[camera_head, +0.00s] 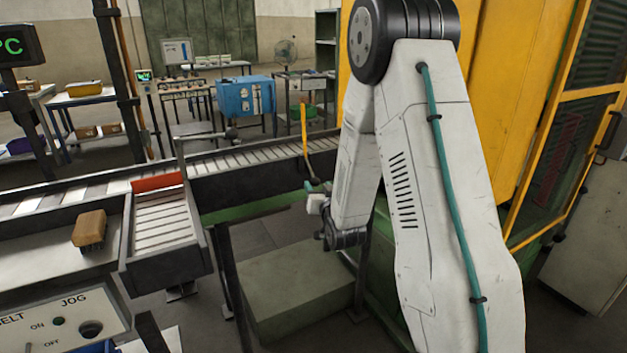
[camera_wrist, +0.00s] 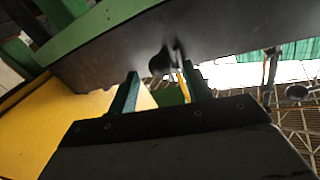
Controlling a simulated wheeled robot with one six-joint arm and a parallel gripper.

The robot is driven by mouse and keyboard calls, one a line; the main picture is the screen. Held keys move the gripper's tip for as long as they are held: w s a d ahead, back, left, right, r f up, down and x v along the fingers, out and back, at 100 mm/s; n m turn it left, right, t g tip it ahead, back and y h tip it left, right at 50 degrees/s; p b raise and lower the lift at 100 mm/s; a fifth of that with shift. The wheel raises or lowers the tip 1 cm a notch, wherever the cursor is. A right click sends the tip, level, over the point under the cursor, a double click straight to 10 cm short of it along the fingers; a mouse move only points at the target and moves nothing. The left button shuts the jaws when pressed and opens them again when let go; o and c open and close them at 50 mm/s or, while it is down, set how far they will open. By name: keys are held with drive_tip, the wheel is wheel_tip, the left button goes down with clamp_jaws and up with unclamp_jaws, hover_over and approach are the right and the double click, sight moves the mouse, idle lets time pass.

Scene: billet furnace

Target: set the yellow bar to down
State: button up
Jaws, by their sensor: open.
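The yellow bar (camera_head: 304,132) stands close to upright beside the roller conveyor in the head view, with its lower end by my gripper (camera_head: 310,187). In the wrist view a thin yellow strip of the bar (camera_wrist: 183,87) shows between the two fingers of my gripper (camera_wrist: 160,92), nearer the right one. A dark round part sits just beyond the fingertips. The fingers are apart, and I cannot tell whether either touches the bar. My forearm hides part of the area to the right.
The roller conveyor (camera_head: 245,162) runs behind my gripper. A grey rod with a ball end (camera_head: 231,133) stands left of the bar. A grey-green block (camera_head: 290,285) lies below. A yellow machine housing (camera_head: 490,100) rises behind my arm at right.

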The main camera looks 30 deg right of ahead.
sight(314, 178)
drive_tip(key=x, duration=0.6)
clamp_jaws()
